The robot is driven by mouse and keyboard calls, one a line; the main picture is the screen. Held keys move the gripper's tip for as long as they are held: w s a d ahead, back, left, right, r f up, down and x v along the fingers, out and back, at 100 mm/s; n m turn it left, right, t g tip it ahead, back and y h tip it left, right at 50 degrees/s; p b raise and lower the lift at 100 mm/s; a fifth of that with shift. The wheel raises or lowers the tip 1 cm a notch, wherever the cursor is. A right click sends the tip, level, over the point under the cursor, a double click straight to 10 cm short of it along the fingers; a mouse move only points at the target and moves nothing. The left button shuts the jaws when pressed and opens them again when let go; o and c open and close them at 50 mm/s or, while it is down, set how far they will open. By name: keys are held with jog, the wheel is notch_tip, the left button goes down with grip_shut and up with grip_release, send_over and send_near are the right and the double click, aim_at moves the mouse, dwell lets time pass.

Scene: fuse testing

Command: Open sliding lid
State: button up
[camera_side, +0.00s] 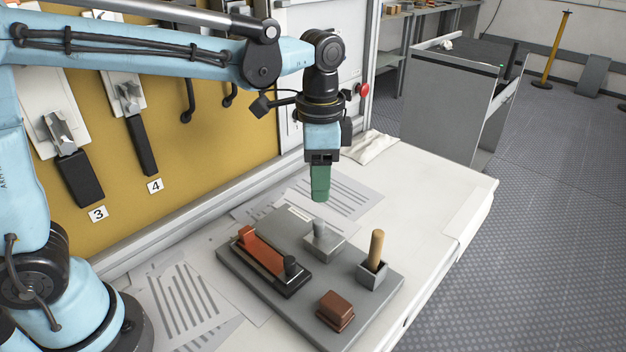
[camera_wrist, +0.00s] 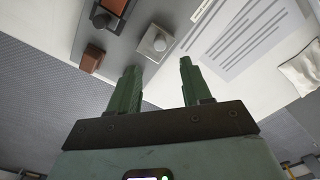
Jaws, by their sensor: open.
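A black box (camera_side: 291,281) with an orange-red lid (camera_side: 262,252) and a dark knob (camera_side: 291,266) at its near end lies on the grey board (camera_side: 229,266). The orange lid also shows at the top edge of the wrist view (camera_wrist: 115,5), partly cut off. I cannot tell from these frames how far the lid is slid. My gripper (camera_side: 320,198) has green fingers and points down, raised above the far side of the board. In the wrist view its fingers (camera_wrist: 158,68) are apart with nothing between them.
On the board stand a grey block with a pale knob (camera_side: 319,228), a wooden peg in a grey holder (camera_side: 376,246) and a brown block (camera_side: 335,311). Papers (camera_side: 190,300) and a white cloth (camera_side: 372,147) lie on the table. A yellow panel (camera_side: 200,135) stands behind.

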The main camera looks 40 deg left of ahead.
aim_at(318, 221)
notch_tip(318, 221, down, 9)
jog(key=shift+r, duration=0.15)
dwell(0.4)
grip_shut()
